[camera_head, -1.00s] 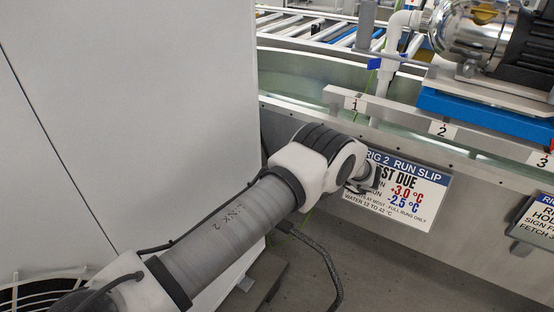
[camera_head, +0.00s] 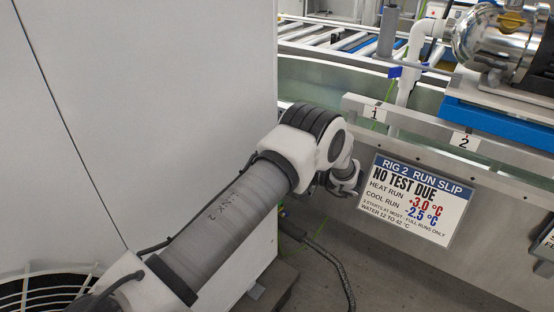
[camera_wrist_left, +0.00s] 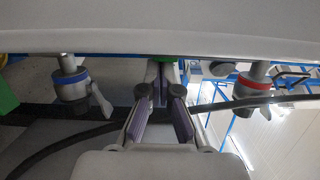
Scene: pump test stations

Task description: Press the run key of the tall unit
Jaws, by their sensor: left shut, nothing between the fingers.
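A tall, plain pale cabinet (camera_head: 150,110) fills the left of the head view; it may be the tall unit. No run key shows on the part I see. My left arm reaches across in front of it, its wrist near the cabinet's right edge. The left gripper cannot be made out in the head view. In the left wrist view my left gripper (camera_wrist_left: 160,72) is shut and empty, its tips at the lower edge of a pale grey surface (camera_wrist_left: 160,28). A small green part (camera_wrist_left: 164,58) shows at the tips; contact cannot be told. My right gripper is out of view.
In the wrist view, a blue-ringed valve (camera_wrist_left: 72,82) is left of the fingers, a red-ringed valve (camera_wrist_left: 254,80) right, and a dark hose (camera_wrist_left: 62,146) crosses below. In the head view, a slip sign (camera_head: 415,200) hangs on the trough's wall, with a pump (camera_head: 490,35) above.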

